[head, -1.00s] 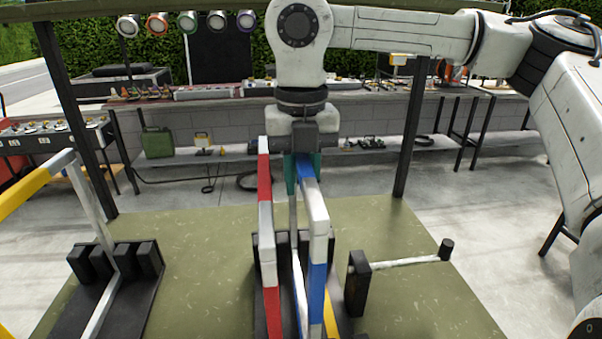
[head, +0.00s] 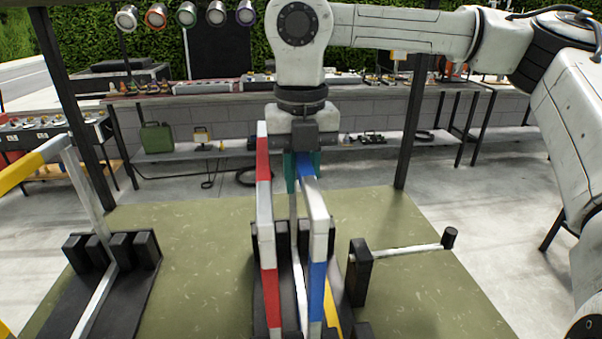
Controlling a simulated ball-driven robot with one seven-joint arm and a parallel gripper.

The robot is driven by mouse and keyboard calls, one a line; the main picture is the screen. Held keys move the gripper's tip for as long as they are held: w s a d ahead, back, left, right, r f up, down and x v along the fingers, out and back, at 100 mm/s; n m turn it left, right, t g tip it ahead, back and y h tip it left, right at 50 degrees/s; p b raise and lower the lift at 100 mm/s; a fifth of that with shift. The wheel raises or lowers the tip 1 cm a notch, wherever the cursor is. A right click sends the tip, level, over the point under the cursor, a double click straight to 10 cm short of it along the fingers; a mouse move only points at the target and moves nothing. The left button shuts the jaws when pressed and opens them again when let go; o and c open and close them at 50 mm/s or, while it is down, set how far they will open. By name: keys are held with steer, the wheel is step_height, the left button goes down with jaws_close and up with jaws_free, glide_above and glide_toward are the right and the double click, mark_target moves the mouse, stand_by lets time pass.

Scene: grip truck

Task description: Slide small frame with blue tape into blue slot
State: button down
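The small frame with blue tape (head: 318,225) is white with blue bands and stands upright near the picture's middle. My gripper (head: 304,172), with teal fingers, is shut on the top bar of this frame at its far end. A frame with red tape (head: 265,215) stands just left of it. Below both is a black slotted base (head: 283,235) with upright blocks. The blue slot cannot be made out; the frames cover much of the base. I cannot tell whether the blue frame's lower bar is seated in a slot.
A frame with yellow tape (head: 28,170) stands at the left in another black base (head: 130,290). A black post with a white rod (head: 405,252) stands to the right. A workbench (head: 350,95) runs behind.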

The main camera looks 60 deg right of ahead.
steer(key=shift+f, duration=0.15)
steer(key=c, duration=0.9)
jaws_free()
step_height(320, 180, up, 11)
steer(key=shift+f, duration=0.1)
